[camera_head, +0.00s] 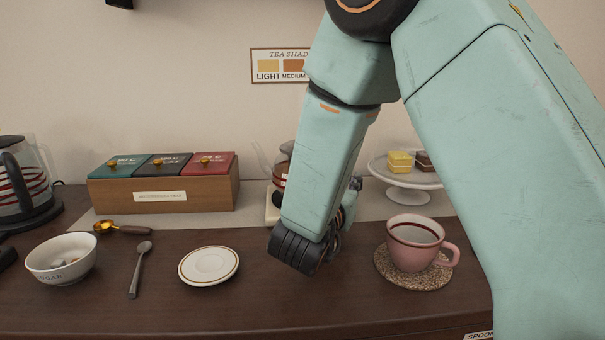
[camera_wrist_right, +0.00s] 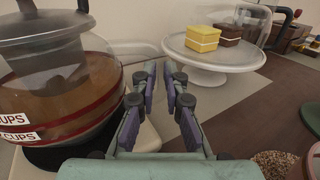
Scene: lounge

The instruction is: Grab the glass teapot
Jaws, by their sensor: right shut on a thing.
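The glass teapot (camera_head: 281,172) stands on a pale base (camera_head: 272,212) behind my right forearm, which hides much of it. In the right wrist view the teapot (camera_wrist_right: 60,85) fills the left side, with a grey lid, amber liquid and red bands. My right gripper (camera_head: 348,192) is mostly hidden behind its own wrist in the head view. In the right wrist view its fingers (camera_wrist_right: 165,85) are close beside the teapot and shut on it. The exact spot of contact, probably the handle, is hidden. My left gripper is not in view.
A pink cup (camera_head: 413,245) on a speckled coaster stands right of my wrist. A cake stand (camera_head: 405,180) is behind it. A saucer (camera_head: 208,265), spoon (camera_head: 138,270), sugar bowl (camera_head: 62,259), wooden tea box (camera_head: 165,194) and glass kettle (camera_head: 30,190) are left.

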